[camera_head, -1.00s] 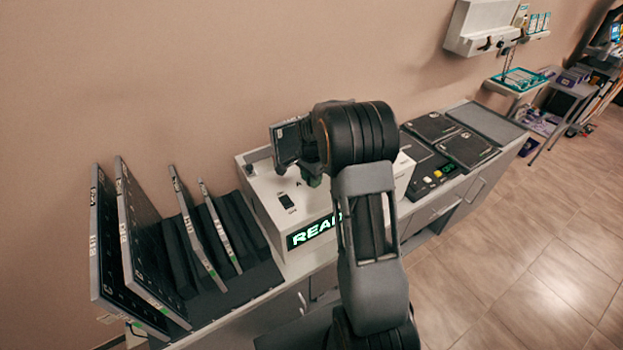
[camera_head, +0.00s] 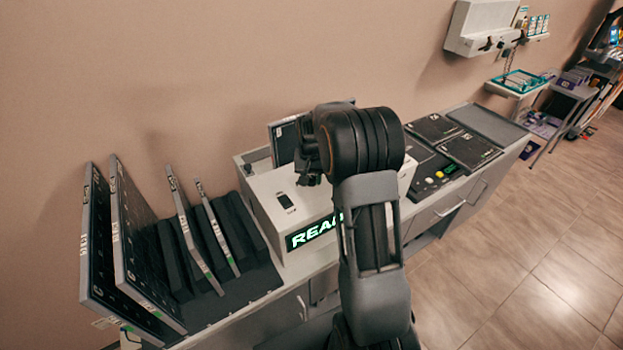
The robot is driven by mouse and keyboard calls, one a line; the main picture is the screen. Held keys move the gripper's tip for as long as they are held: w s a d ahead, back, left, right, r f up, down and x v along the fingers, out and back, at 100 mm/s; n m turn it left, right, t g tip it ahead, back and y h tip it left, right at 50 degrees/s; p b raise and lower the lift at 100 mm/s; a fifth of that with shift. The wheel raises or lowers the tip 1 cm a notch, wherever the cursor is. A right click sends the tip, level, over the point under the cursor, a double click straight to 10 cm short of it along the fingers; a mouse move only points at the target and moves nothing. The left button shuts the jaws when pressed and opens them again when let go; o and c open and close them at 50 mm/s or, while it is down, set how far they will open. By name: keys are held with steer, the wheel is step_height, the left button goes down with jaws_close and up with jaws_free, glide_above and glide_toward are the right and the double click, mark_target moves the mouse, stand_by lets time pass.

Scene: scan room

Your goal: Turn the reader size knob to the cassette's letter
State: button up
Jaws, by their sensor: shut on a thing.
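The white reader (camera_head: 262,196) stands on the counter, its front sign lit with green letters, partly covered by my arm. My gripper (camera_head: 308,178) is above the reader's top, seen from behind. It is shut on a dark flat cassette (camera_head: 284,143), which stands upright over the back part of the reader. My wrist covers much of the cassette and the jaws' contact. I cannot tell whether the cassette touches the reader. The size knob and the cassette's letter cannot be made out.
Several upright cassettes (camera_head: 145,245) lean in a black rack (camera_head: 238,298) at the left. The wall is close behind; floor is free at right.

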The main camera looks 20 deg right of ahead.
mark_target(312, 181)
steer(key=shift+n, duration=0.7)
steer(key=o, duration=0.9)
step_height(312, 181, up, 14)
steer(key=shift+f+b, duration=0.1)
steer(key=shift+b, duration=0.45)
steer(key=shift+s+a+f+n+t, duration=0.55)
steer(key=shift+s+a, duration=1.2)
steer(key=shift+s, duration=1.9)
steer(key=shift+s+a+f+n+t, duration=0.15)
steer(key=shift+s+a+n+t, duration=0.7)
steer(key=shift+s+a, duration=1.9)
steer(key=shift+s+a+f+n+t, duration=0.35)
steer(key=shift+s+a+n+t, duration=0.35)
steer(key=shift+s, duration=3.85)
